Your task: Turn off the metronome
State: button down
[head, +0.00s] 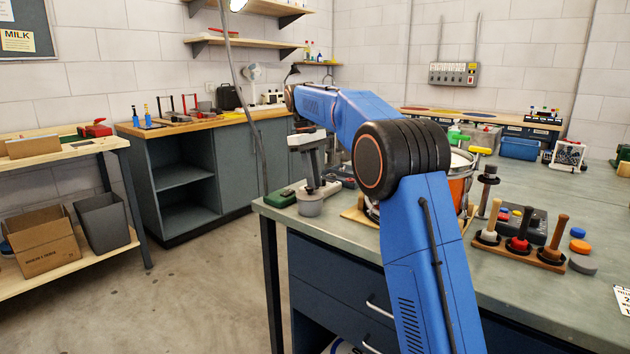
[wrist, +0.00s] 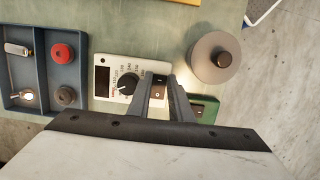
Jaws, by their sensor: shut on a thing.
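The metronome (wrist: 128,66) is a white box with a dark display, a round black dial and a black rocker switch (wrist: 157,90) marked I and O. It lies on the bench in the wrist view. My gripper (wrist: 161,80) is at its right end, with its fingers on either side of the rocker switch, closed on it. Which side of the rocker is pressed I cannot tell.
A grey round weight with a dark knob (wrist: 213,60) stands close to the right of my gripper. A green box (wrist: 206,108) lies just beside the fingers. A blue-grey tray (wrist: 74,30) with small parts is at left. The bench edge (head: 268,212) is near.

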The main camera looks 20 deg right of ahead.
jog(key=shift+w+g+h, duration=0.1)
jog(key=shift+g+h, duration=0.2)
jog(key=shift+a, duration=0.1)
jog(key=c, duration=1.9)
grip_release()
jog(key=shift+o, duration=0.2)
jog(key=shift+s+d+t+y, duration=0.2)
jog(key=shift+t+y, duration=0.2)
jog(key=shift+t, duration=0.1)
jog(key=shift+s+t+y, duration=0.1)
jog(key=shift+t+y, duration=0.2)
jog(key=shift+t, duration=0.1)
jog(key=shift+s+d+f+t, duration=0.1)
jog(key=shift+t, duration=0.2)
